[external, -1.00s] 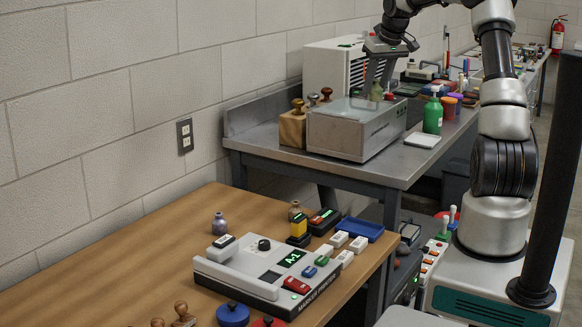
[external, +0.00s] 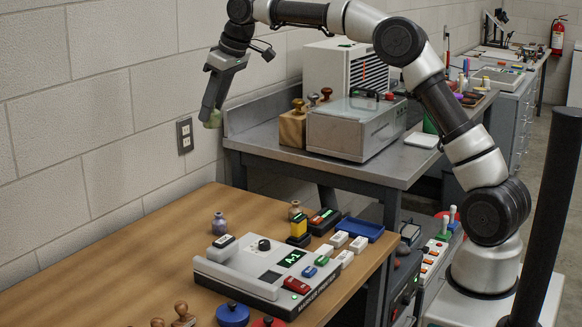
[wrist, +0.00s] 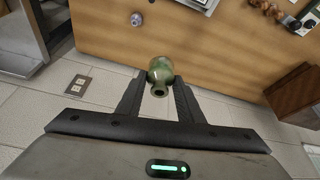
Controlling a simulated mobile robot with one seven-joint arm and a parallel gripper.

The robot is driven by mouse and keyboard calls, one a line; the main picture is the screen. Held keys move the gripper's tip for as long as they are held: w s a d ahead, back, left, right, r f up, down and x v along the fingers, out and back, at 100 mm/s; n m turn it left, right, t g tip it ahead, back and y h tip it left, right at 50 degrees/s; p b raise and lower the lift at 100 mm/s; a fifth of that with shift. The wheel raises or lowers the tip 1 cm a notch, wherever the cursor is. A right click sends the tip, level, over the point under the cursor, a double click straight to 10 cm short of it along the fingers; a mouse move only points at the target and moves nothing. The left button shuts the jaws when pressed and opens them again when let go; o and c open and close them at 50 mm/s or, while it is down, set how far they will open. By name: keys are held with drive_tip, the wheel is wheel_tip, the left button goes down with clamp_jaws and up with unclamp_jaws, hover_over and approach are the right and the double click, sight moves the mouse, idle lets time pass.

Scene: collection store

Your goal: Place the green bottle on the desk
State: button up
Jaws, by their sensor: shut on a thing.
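My gripper (external: 212,112) is shut on the green bottle (external: 213,120), high in the air in front of the wall, beyond the back edge of the wooden desk (external: 130,235). In the wrist view the bottle (wrist: 160,72) sits between the fingertips, with its neck opening toward the camera. The desk also shows in the wrist view (wrist: 215,65).
A labelled control box (external: 262,275) fills the desk's right part. A small purple vase (external: 219,224) stands behind it. Wooden stamps (external: 183,316) lie near the front. A steel bench (external: 380,172) stands behind.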

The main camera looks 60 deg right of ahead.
drive_tip(key=s+a+n+y+b, duration=0.1)
drive_tip(key=s+a+n+b, duration=0.1)
drive_tip(key=a, duration=1.1)
drive_tip(key=s+a+n+y+b, duration=0.1)
drive_tip(key=s+a+n+b, duration=0.15)
drive_tip(key=a, duration=0.95)
drive_tip(key=shift+g, duration=0.3)
drive_tip(key=shift+w+f+b, duration=0.1)
drive_tip(key=shift+f+b, duration=0.35)
drive_tip(key=shift+f, duration=17)
drive_tip(key=shift+f, duration=0.15)
drive_tip(key=o, duration=1.1)
